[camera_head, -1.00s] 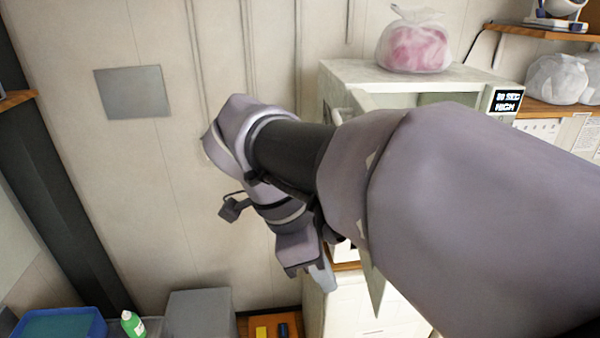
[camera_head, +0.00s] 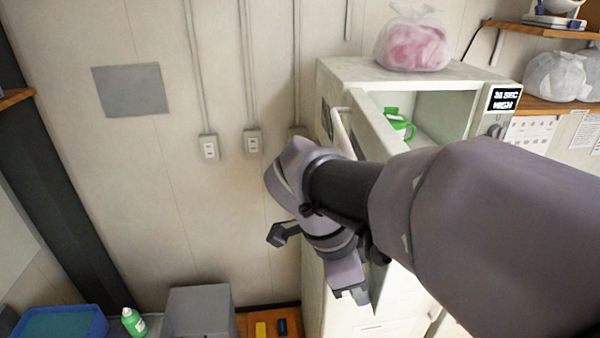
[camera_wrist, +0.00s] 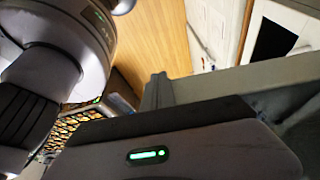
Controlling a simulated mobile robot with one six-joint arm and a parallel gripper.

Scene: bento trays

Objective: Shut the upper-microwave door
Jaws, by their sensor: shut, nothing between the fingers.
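The upper microwave (camera_head: 335,75) is a pale box at the right in the head view. Its display (camera_head: 505,98) is lit. Its door (camera_head: 378,122) stands open, swung out toward me, with a pale bar handle (camera_head: 344,128) on its left face. A green mug (camera_head: 398,124) is inside the cavity. My gripper (camera_head: 352,297) is shut and empty, pointing down in front of the door's lower part. My arm hides much of the door and cavity, and I cannot tell whether the gripper touches the door.
A clear bag with pink contents (camera_head: 412,42) sits on the microwave. White bags (camera_head: 556,76) lie on a shelf at the right. A grey box (camera_head: 200,313), a green bottle (camera_head: 133,323) and a blue tray (camera_head: 100,325) are at the lower left.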

